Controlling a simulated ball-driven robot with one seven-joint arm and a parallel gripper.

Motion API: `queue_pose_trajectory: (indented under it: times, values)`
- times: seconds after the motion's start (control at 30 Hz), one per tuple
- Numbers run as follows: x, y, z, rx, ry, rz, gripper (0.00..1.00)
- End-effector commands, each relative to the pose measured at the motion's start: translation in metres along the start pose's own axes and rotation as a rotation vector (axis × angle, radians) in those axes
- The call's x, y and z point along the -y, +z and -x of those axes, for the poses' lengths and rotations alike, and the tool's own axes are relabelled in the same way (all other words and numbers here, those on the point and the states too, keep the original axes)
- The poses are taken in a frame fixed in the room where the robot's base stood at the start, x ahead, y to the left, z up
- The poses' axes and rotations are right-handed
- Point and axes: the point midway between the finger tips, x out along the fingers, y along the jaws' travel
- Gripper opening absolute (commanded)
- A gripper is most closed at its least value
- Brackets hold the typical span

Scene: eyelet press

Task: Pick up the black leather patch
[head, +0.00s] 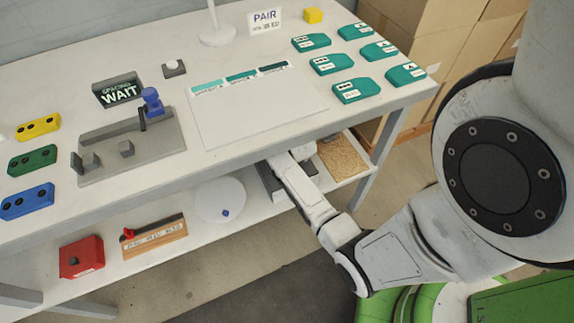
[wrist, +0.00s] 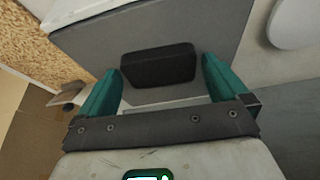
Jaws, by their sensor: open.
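The black leather patch (wrist: 158,66) appears in the wrist view as a dark, thick rectangle lying on a grey surface (wrist: 215,30). My gripper (wrist: 161,70) is open, with one green finger to the left of the patch and one to the right. Gaps show between the patch and both fingers. How far the fingertips are above the grey surface is hard to tell. In the head view my arm reaches in under the table's front edge, over the lower shelf. There the fingers and the patch are hidden.
The tabletop (head: 320,138) overhangs the lower shelf (head: 110,268). On the shelf are a cork-coloured mat (head: 342,157) to the right of my arm, a white round plate (head: 220,202) to the left, a wooden block (head: 155,240) and a red box (head: 81,257).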

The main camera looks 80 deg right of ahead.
Motion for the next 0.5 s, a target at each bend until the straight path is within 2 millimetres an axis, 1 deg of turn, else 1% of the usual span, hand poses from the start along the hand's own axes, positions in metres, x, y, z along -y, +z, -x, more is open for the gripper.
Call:
queue_pose_trajectory:
  times: [0.1, 0.5]
  values:
    - [0.0001, 0.0000, 0.0003, 0.000, 0.000, 0.000, 1.00]
    - [0.0002, 0.0001, 0.0005, 0.000, 0.000, 0.001, 0.62]
